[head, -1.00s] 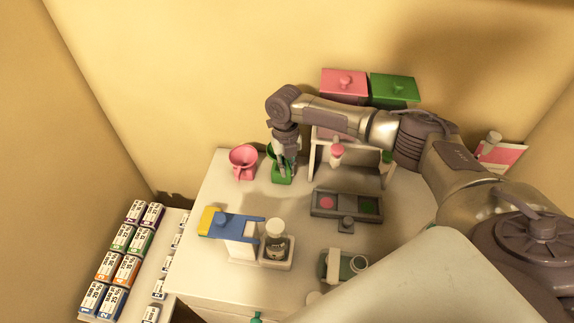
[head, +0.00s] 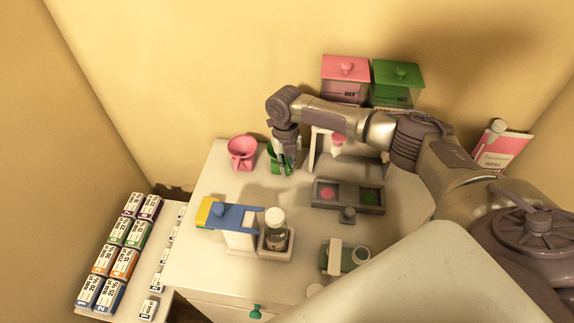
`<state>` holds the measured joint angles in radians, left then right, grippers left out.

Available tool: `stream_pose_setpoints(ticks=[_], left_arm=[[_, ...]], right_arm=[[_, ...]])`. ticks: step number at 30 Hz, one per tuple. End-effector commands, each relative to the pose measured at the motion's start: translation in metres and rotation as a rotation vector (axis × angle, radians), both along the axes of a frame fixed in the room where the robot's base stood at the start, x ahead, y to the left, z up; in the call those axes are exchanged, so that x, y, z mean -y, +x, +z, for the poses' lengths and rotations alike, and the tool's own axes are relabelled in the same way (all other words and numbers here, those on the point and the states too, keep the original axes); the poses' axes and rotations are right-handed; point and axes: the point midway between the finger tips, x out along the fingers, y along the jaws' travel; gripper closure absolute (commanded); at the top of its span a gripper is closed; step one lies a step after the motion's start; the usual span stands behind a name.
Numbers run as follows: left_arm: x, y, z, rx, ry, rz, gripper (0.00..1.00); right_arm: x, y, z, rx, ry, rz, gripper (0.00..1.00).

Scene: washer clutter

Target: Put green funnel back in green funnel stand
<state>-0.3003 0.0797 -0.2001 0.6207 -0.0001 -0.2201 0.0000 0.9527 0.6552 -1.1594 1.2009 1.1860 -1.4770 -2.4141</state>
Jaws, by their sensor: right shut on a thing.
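My right gripper (head: 284,164) points down at the back left of the white table, at the green funnel. It is shut on the green funnel (head: 272,158), which is mostly hidden behind the fingers. Green shows on both sides of the fingers. I cannot tell the green funnel from its green stand here, nor whether the funnel is seated. A pink funnel (head: 242,148) sits upright in a pink stand just left of them. My left gripper is not in view.
A blue and yellow device with a jar (head: 276,232) stands in front. A grey tray (head: 348,195) with pink and green spots lies to the right. Pink and green boxes (head: 397,78) stand at the back. Several small labelled boxes (head: 124,262) sit at the lower left.

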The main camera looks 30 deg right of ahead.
Motion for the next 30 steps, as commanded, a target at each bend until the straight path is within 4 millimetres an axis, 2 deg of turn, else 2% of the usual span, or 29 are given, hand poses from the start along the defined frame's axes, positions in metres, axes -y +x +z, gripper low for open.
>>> stream_pose_setpoints(ticks=[3, 4, 9, 15, 19, 30], left_arm=[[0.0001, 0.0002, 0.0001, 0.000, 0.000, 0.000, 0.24], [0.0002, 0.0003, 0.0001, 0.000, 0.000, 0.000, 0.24], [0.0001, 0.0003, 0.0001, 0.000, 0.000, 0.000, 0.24], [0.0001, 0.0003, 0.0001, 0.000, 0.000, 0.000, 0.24], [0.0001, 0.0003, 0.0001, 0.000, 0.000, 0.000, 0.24], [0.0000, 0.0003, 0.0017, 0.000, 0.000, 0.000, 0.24]], right_arm=[[-0.0001, 0.0000, 0.0001, 0.000, 0.000, 0.000, 1.00], [-0.0001, -0.0001, 0.0001, 0.000, 0.000, 0.000, 0.88], [-0.0001, -0.0001, 0.0001, 0.000, 0.000, 0.000, 0.60], [-0.0001, -0.0001, 0.0001, 0.000, 0.000, 0.000, 0.60], [0.0000, -0.0002, 0.0000, 0.000, 0.000, 0.000, 0.40], [0.0000, -0.0001, 0.0020, 0.000, 0.000, 0.000, 0.40]])
